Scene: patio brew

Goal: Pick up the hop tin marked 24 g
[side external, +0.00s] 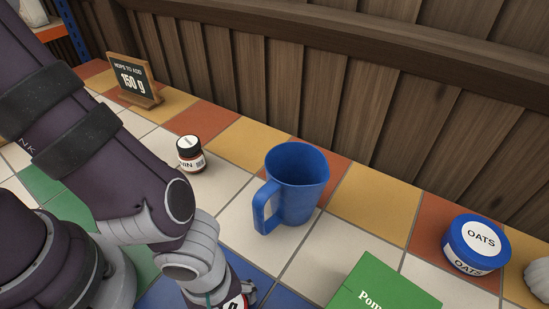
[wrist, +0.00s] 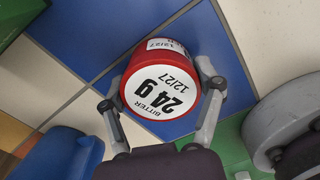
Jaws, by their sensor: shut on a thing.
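The hop tin (wrist: 153,88) has a red body and a white top marked "BITTER 24 g 12/27". In the wrist view it sits between the two fingers of my gripper (wrist: 160,95), which is shut on it with one finger on each side. Blue tile shows around the tin; I cannot tell whether it rests on the tiles or is raised. In the side external view my gripper is at the bottom edge, mostly cut off, and only a bit of the tin's white and red (side external: 236,303) shows there.
A blue jug (side external: 296,185) stands mid-counter, with a small dark jar (side external: 190,154) to its left. A green box (side external: 380,290) is right of my gripper. A blue oats tub (side external: 476,245) is far right. A sign reading "150 g" (side external: 134,81) stands at the back left.

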